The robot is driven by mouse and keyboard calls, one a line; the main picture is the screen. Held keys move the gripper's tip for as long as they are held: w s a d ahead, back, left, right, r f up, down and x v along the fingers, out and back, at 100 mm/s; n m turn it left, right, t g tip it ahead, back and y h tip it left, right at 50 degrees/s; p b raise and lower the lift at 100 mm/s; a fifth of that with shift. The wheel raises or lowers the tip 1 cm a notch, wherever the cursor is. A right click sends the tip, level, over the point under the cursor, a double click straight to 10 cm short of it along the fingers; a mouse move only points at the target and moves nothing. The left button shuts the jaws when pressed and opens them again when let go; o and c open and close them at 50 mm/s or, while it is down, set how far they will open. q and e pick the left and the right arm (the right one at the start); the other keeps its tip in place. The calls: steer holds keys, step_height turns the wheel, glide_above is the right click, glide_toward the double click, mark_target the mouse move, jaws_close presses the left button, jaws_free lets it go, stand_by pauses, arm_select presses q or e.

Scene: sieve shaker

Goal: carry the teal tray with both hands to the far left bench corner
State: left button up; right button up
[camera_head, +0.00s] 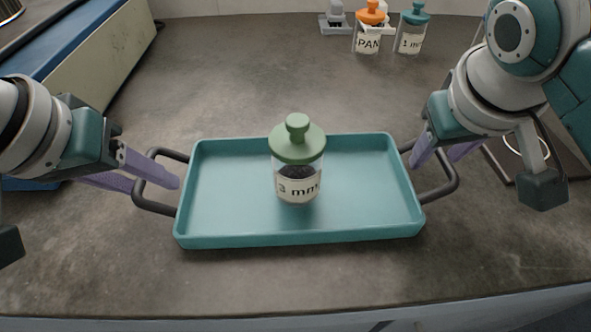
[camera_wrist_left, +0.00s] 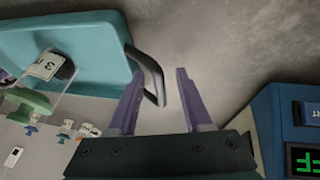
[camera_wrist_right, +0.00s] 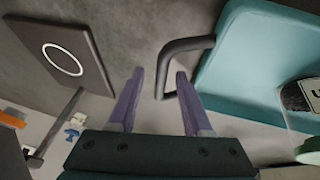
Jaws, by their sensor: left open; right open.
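The teal tray (camera_head: 235,220) lies flat on the bench with a dark handle at each short end. A jar with a green lid, labelled 3 mm (camera_head: 298,160), stands upright on it. My left gripper (camera_head: 160,180) is open at the tray's left handle (camera_head: 140,195); in the left wrist view the handle (camera_wrist_left: 152,75) shows between its purple fingers, closer to one of them. My right gripper (camera_head: 430,155) is open at the right handle (camera_head: 452,180); in the right wrist view the handle (camera_wrist_right: 185,45) reaches in near one fingertip. Whether the fingers touch the handles cannot be told.
A blue and cream machine (camera_head: 95,70) stands at the back left. An orange-lidded PAN jar (camera_head: 369,35) and a teal-lidded jar (camera_head: 411,35) stand at the back right. A dark plate with a white ring (camera_wrist_right: 62,58) lies right of the tray.

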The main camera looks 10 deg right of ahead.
arm_select(q)
jaws_close()
arm_select(e)
jaws_close()
steer(key=shift+r, duration=0.1)
stand_by(1.1)
